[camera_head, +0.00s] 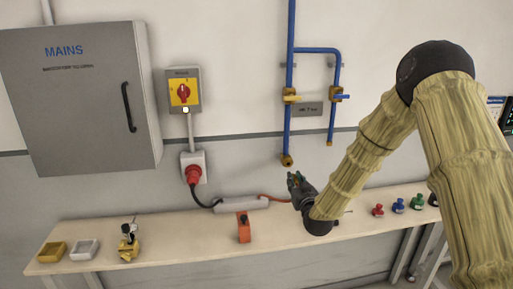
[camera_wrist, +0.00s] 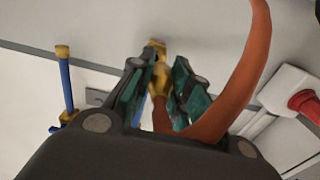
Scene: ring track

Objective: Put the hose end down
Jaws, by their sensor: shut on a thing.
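My gripper (camera_head: 297,184) is in front of the wall, above the bench (camera_head: 185,238), just below and right of the brass end of the longer blue pipe (camera_head: 287,160). In the wrist view my gripper (camera_wrist: 158,75) is shut on the brass hose end (camera_wrist: 161,80). The orange hose (camera_wrist: 245,75) loops from it along the right side. The pipe's brass end (camera_wrist: 155,46) shows just beyond the hose end; I cannot tell if they touch. In the head view a short stretch of hose (camera_head: 275,199) shows left of my gripper, and the hose end is not clearly visible.
A power strip (camera_head: 241,203) and an orange block-like object (camera_head: 243,229) are on the bench. Yellow (camera_head: 52,251) and white (camera_head: 84,249) trays and a brass device (camera_head: 128,246) stand left. Small coloured fittings (camera_head: 398,206) stand right.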

